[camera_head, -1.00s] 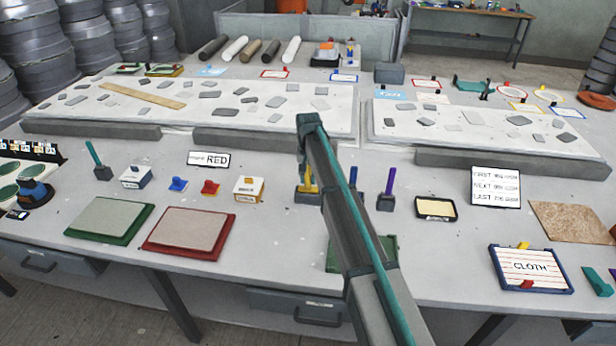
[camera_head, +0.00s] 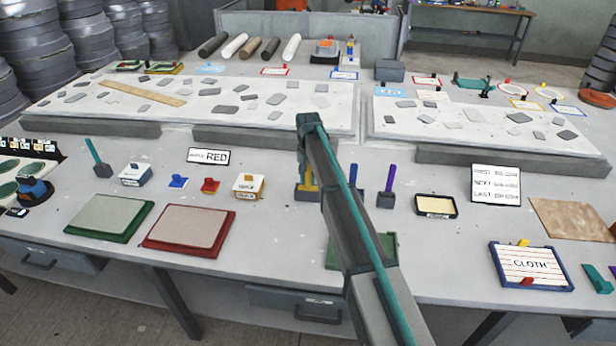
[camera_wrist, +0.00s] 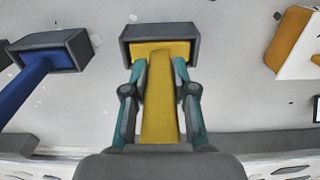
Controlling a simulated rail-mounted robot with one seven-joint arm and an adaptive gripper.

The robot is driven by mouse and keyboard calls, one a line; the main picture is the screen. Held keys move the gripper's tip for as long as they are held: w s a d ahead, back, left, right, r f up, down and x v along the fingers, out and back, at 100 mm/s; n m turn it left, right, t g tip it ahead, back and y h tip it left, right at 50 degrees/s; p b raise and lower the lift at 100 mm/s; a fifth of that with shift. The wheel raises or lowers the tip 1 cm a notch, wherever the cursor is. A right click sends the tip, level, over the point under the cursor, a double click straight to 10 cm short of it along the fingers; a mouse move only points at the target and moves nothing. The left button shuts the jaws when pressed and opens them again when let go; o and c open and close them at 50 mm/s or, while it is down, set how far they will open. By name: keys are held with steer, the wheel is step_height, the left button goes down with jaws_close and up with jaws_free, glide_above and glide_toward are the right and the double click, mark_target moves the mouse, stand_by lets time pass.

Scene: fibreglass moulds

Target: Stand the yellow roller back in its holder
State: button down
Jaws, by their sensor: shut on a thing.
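The yellow roller shows in the wrist view (camera_wrist: 160,95), its handle running up the middle between my fingers. Its wide yellow end lies within the rim of a dark grey holder (camera_wrist: 128,50); how deep it sits I cannot tell. My gripper (camera_wrist: 159,72) is shut on the yellow handle, with a teal finger on each side. In the head view the yellow roller (camera_head: 308,176) looks upright at its dark holder (camera_head: 307,194), partly hidden by my arm.
A blue roller (camera_wrist: 28,84) stands in its own dark holder (camera_wrist: 78,48) beside it. A purple-handled one (camera_head: 390,178) stands further right. A white and orange block (camera_wrist: 295,45) is on the other side. Red (camera_head: 190,230) and green (camera_head: 108,218) trays lie at front left.

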steer(key=c, duration=0.8)
jaws_free()
steer(key=shift+c, duration=0.2)
steer(key=shift+r, duration=0.15)
step_height(320, 180, up, 12)
steer(key=shift+f, duration=0.15)
